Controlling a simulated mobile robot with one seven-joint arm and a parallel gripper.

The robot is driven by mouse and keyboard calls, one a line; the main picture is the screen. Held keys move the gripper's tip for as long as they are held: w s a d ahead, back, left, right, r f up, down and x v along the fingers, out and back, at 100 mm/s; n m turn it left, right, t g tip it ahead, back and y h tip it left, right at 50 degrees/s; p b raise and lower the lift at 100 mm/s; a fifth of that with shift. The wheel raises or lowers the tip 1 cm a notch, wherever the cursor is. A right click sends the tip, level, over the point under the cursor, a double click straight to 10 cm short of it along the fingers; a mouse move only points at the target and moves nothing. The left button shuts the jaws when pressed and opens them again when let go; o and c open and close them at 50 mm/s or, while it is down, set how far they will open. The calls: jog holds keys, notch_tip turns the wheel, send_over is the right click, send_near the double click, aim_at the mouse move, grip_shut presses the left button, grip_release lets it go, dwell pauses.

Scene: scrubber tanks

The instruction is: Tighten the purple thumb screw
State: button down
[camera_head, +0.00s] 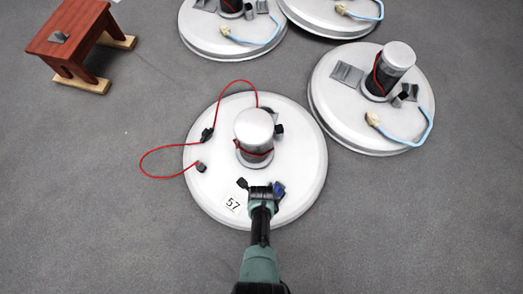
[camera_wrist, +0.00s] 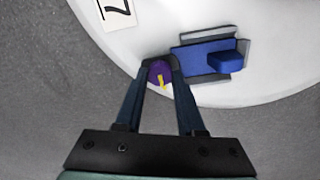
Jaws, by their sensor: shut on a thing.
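The purple thumb screw (camera_wrist: 160,73) shows in the wrist view, with a yellow mark on its face. My gripper (camera_wrist: 159,68) has its fingertips closed on either side of it, over the white tank lid. A blue block-shaped fitting (camera_wrist: 205,58) on a grey bracket sits just right of the screw. In the head view my gripper (camera_head: 263,192) is over the front part of the lid (camera_head: 305,150), beside the blue fitting (camera_head: 279,190). The screw is hidden there.
A metal cylinder (camera_head: 254,127) stands in the lid's middle, with a red cord (camera_head: 165,177) looping off to the left. Other tanks (camera_head: 415,85) stand behind and right. A red stool (camera_head: 70,35) is at far left.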

jog(key=c, duration=0.5)
grip_release()
jog(key=shift+r, duration=0.1)
notch_tip(320, 180, up, 13)
jog(key=p, duration=1)
